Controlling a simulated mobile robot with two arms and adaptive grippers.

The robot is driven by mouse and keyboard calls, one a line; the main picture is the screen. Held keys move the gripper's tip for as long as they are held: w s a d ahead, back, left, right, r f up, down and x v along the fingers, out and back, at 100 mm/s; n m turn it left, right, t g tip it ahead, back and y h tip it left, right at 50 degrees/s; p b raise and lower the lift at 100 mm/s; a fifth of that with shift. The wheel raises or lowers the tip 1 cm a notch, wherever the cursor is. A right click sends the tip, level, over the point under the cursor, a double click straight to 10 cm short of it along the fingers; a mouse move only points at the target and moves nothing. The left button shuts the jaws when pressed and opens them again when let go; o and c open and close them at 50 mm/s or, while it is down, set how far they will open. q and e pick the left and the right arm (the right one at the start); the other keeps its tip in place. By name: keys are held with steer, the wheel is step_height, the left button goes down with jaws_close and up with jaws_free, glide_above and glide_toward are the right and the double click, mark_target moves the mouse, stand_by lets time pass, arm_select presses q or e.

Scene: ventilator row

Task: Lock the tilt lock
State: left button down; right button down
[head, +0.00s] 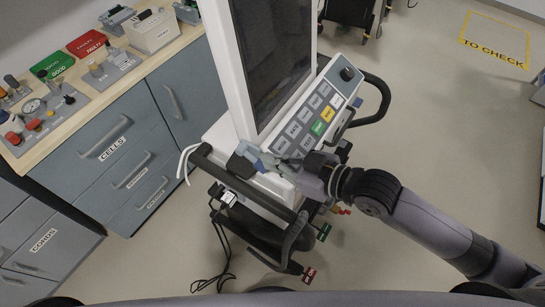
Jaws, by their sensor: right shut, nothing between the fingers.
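The ventilator (216,70) stands in the middle of the head view, with a dark screen and a tilted keypad panel (316,118). A small blue-grey piece (252,152) with a dark block beside it sits at the lower left of the screen; it may be the tilt lock, but its position cannot be read. My right gripper (279,164) reaches in from the right, shut and empty, with its tips close beside this piece. I cannot tell whether they touch it. My left gripper is not in view.
Dark handles (237,178) run around the ventilator's front, and another handle (376,100) is at its right. A counter (135,66) with drawers and small devices stands at left. Open floor (440,130) lies at right, with a yellow "TO CHECK" marking (496,46). A cable hangs below the ventilator.

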steer(key=shift+w+a+f, duration=0.1)
steer(key=shift+a+f, duration=0.05)
steer(key=shift+f, duration=0.3)
steer(key=shift+f, duration=0.1)
